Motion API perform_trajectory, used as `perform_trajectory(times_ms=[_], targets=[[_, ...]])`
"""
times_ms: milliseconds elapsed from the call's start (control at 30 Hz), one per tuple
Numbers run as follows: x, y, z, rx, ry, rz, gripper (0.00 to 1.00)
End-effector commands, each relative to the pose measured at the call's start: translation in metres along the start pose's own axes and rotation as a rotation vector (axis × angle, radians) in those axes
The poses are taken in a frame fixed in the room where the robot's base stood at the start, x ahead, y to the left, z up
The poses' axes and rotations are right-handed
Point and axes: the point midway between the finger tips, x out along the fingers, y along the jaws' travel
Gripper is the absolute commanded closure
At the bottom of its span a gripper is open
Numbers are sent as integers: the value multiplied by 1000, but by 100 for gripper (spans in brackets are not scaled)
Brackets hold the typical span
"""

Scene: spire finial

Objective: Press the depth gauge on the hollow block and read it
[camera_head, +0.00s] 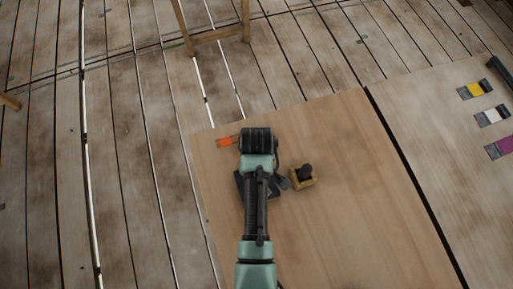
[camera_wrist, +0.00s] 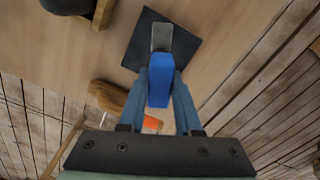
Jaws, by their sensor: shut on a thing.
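My gripper (camera_wrist: 160,76) is shut on a blue piece with a grey flat end (camera_wrist: 161,38), which I take to be the depth gauge. The gauge's grey end lies over a dark square mat (camera_wrist: 186,52); I cannot tell whether it touches it. The small wooden block (camera_head: 311,183), which looks like the hollow block, stands on the board right of my gripper (camera_head: 256,185) with a dark rounded thing (camera_head: 305,171) in or on it. The block also shows at the top left of the wrist view (camera_wrist: 102,13). In the head view my arm hides the gauge.
A wooden tool with an orange part (camera_head: 227,141) lies by the board's far left edge. The wooden work board (camera_head: 350,130) is clear to the right. A wooden stool (camera_head: 217,35) stands beyond on the planks.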

Motion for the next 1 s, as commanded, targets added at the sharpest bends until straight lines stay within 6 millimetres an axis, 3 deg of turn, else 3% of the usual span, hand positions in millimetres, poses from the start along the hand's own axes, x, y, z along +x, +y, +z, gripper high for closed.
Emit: perform_trajectory(times_ms=[333, 1000], targets=[[-2, -1, 1, 0, -2, -2, 100], [-51, 0, 0, 0, 0, -1, 100]])
